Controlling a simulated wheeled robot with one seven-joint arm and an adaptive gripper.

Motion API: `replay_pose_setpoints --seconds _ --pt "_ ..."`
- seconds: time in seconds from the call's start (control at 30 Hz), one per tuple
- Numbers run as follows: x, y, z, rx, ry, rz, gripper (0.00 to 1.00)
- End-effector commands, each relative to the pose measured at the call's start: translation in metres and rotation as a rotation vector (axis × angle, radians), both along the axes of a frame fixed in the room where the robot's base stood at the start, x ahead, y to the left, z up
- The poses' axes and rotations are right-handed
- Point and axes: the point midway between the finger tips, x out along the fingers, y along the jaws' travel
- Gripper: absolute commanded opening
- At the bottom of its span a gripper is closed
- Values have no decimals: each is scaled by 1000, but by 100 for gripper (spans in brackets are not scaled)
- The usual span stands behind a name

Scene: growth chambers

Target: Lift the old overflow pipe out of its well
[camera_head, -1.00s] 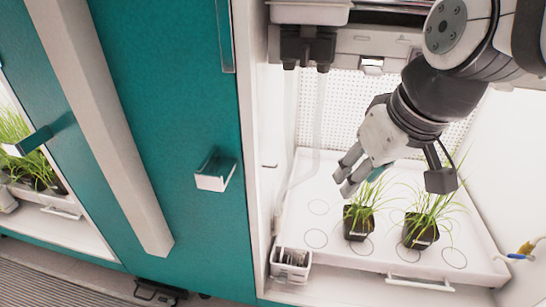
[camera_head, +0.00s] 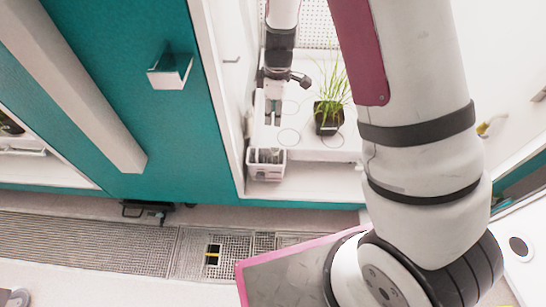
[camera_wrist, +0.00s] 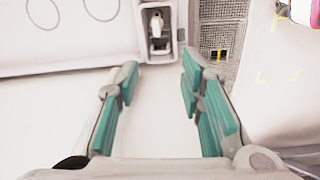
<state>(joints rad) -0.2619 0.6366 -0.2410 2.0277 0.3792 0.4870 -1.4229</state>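I cannot pick out the old overflow pipe or its well for certain in either view. My gripper (camera_head: 272,110) points down over the left front part of the white plant tray (camera_head: 340,146), just behind a small white caddy (camera_head: 265,172). In the wrist view my gripper (camera_wrist: 160,72) is open, with its two teal-padded fingers apart and nothing between them. The caddy also shows in the wrist view (camera_wrist: 143,58), past the fingertips, with a pale upright piece (camera_wrist: 156,24) inside; I cannot tell what that piece is.
A potted grass plant (camera_head: 328,115) stands on the tray right of my gripper. A floor grating (camera_head: 90,240) with a yellow-marked opening (camera_head: 212,255) lies below.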

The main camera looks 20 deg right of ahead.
Motion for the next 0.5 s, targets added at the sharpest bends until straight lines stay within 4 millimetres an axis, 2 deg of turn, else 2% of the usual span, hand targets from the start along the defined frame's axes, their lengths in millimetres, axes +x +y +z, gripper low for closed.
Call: replay_pose_setpoints --seconds 0.03,0.1,0.37,0.5 --pt "0 -1 -16 -13 14 30 35" --pt "1 -2 -29 -24 22 64 35" --pt "2 -4 -60 -36 31 102 35" --pt "2 -4 -87 -36 33 101 35"
